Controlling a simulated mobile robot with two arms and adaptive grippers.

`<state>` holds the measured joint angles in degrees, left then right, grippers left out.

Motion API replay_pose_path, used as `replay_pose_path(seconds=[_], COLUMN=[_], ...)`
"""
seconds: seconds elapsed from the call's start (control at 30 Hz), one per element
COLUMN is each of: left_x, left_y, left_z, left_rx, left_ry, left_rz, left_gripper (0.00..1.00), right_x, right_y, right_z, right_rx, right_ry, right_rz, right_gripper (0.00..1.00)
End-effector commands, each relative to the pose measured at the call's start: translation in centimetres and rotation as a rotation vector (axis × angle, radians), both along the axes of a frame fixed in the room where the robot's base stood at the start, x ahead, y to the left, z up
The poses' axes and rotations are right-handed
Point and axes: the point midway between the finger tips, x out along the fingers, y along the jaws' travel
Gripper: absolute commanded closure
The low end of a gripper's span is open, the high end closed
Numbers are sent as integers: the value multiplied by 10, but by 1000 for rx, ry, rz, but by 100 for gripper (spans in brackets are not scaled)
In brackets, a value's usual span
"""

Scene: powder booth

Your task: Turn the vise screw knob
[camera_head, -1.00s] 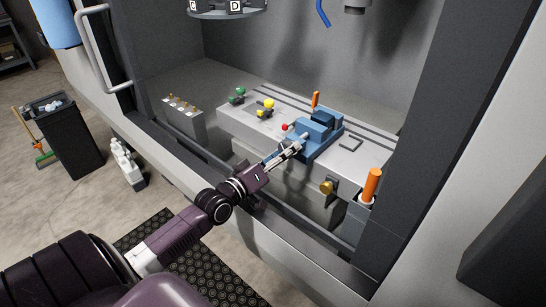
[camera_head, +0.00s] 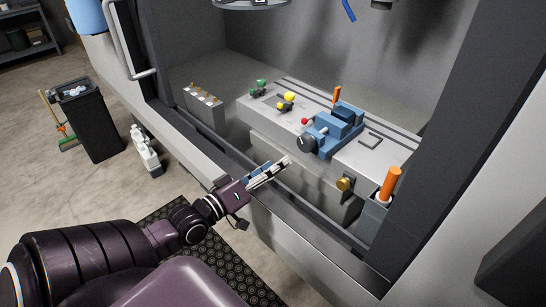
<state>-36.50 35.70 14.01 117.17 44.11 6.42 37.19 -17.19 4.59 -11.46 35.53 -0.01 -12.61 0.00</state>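The blue vise (camera_head: 338,128) sits on the machine table. Its round dark screw knob (camera_head: 306,143), with a light mark on its face, is on the near left end and fully visible. My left gripper (camera_head: 290,159) is in front of the knob, lower and to the left in the picture, over the front sill. It looks apart from the knob. Its fingers lie close together in this view, and I cannot tell whether they are open or shut. I see nothing clearly held. My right gripper is not in view.
A red ball (camera_head: 304,121) is close by the vise. Yellow (camera_head: 287,101) and green (camera_head: 259,88) fittings stand farther left on the table (camera_head: 385,157). An orange handle (camera_head: 390,184) and a brass knob (camera_head: 344,184) are at the right. The front sill edges the booth.

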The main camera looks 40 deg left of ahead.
Motion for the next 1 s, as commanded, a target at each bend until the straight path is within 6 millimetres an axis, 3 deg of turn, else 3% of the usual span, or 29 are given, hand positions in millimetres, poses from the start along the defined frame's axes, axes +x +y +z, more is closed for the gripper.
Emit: replay_pose_path(seconds=[0.3, 0.43, 0.67, 0.8, 1.0], left_x=[0, 4, 14, 21, 29], left_y=[1, 11, 31, 25, 9], left_z=[0, -2, -18, -20, -8], left_rx=[-13, -195, -1016, -1557, -2158], left_ry=[2, 28, 106, 133, 165], left_rz=[4, 41, 139, 135, 53], left_gripper=[43, 43, 43, 43, 43], right_x=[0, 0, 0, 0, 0], right_y=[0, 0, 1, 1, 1], right_z=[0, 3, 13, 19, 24], right_rx=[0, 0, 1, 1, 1], right_ry=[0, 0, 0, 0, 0], right_rz=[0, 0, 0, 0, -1], right_gripper=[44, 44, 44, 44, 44])
